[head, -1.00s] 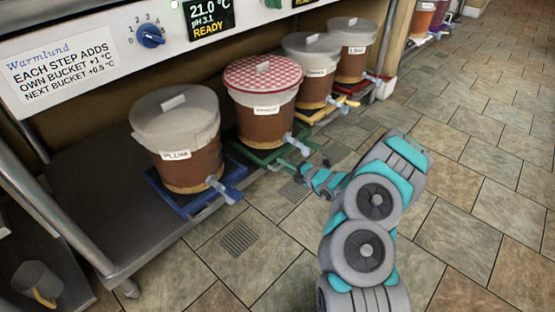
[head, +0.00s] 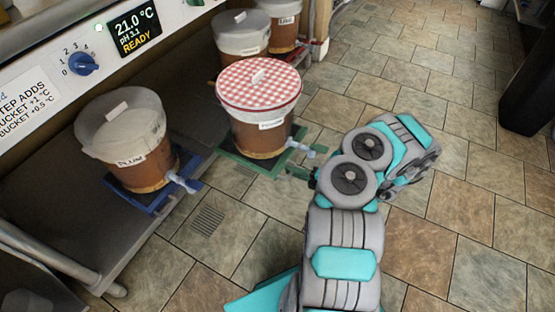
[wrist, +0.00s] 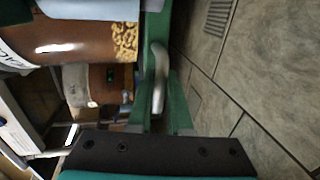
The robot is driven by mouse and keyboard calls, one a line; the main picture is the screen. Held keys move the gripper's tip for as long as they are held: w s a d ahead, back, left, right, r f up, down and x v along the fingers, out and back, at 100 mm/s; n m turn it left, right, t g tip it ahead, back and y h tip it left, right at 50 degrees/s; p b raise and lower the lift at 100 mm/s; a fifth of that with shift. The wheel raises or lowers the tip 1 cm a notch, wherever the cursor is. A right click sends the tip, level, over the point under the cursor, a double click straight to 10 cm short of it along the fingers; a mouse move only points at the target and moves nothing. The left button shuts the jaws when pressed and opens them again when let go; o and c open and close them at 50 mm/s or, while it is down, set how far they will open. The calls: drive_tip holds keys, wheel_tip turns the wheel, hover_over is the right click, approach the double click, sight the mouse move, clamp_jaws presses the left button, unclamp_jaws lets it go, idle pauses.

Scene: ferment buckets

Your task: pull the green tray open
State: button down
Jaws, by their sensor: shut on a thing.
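The green tray (head: 238,162) sticks out past the shelf's front edge. It bears a brown bucket (head: 262,140) with a red-and-white checked cover. In the head view my gripper (head: 299,173) is at the tray's front, low over the floor, partly hidden by my arm. In the wrist view the tray's pale curved handle (wrist: 160,78) lies between the fingers of my gripper (wrist: 160,126), which is shut on it. The exact finger contact is hard to see.
The plum bucket (head: 128,140) stands on a blue tray (head: 140,195) to the left, its tap pointing outward. Other lidded buckets (head: 243,38) stand behind on the shelf (head: 60,200). The tiled floor (head: 440,200) in front is clear.

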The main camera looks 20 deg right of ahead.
drive_tip(key=shift+f+p+v, duration=0.15)
drive_tip(key=shift+p+v, duration=0.1)
drive_tip(key=shift+v, duration=0.6)
drive_tip(key=shift+f+p+v, duration=0.2)
drive_tip(key=shift+v, duration=0.6)
drive_tip(key=shift+d, duration=0.1)
drive_tip(key=c, duration=0.8)
unclamp_jaws()
drive_tip(key=shift+c, duration=0.2)
drive_tip(key=v, duration=0.7)
drive_tip(key=shift+s+d, duration=0.2)
drive_tip(key=shift+s, duration=0.15)
drive_tip(key=shift+r, duration=0.1)
